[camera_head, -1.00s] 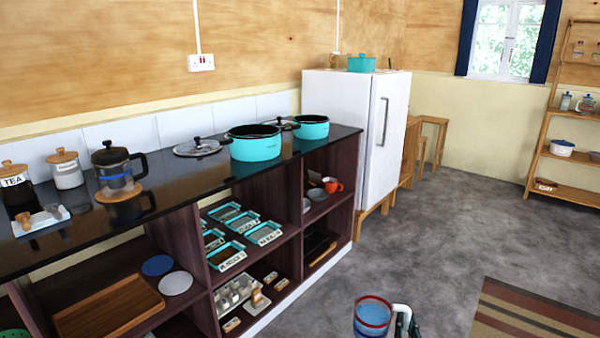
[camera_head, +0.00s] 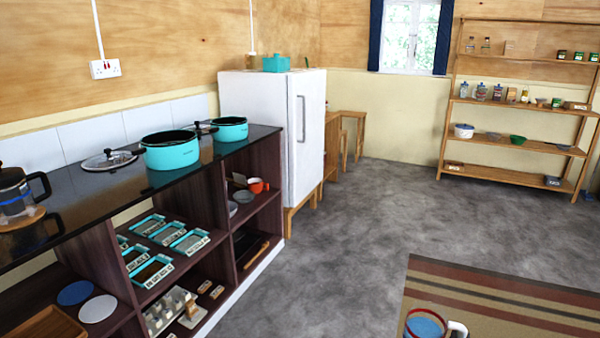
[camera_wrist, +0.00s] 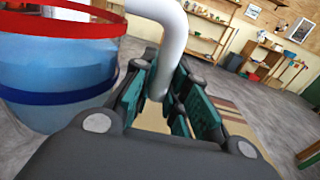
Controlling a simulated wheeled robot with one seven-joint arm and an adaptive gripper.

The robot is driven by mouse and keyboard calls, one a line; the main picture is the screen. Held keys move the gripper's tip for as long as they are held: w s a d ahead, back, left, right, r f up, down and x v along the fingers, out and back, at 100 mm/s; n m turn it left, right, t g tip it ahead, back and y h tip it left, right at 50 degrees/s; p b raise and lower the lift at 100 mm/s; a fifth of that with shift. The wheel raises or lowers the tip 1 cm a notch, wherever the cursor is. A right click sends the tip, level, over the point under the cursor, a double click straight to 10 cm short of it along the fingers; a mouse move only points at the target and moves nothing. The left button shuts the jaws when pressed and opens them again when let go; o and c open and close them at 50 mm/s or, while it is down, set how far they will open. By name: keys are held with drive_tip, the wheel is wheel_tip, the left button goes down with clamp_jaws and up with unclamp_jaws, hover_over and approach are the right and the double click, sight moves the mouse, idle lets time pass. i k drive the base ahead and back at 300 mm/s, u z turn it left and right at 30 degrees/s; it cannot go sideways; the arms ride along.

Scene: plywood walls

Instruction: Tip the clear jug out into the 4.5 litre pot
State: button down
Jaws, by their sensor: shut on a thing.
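The clear jug (camera_head: 424,325) is at the bottom edge of the head view, cut off, with blue contents and a white handle (camera_head: 457,329). In the wrist view the jug (camera_wrist: 62,75) is large at left, with a red rim and a dark blue band, roughly upright. My gripper (camera_wrist: 165,95) is shut on its white handle. Two turquoise pots stand uncovered on the black counter: a larger one (camera_head: 171,155) and a smaller one (camera_head: 231,131) behind it. I cannot read which is the 4.5 litre pot.
A lid (camera_head: 110,160) lies on the counter (camera_head: 100,190) left of the larger pot. A French press (camera_head: 18,195) stands at far left. A white fridge (camera_head: 270,120) ends the counter. A striped rug (camera_head: 500,295) lies right; the grey floor (camera_head: 340,240) between is clear.

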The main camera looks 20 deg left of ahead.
sight(168, 149)
drive_tip(key=z, duration=0.05)
drive_tip(key=i, duration=1.05)
drive_tip(key=u, duration=2.25)
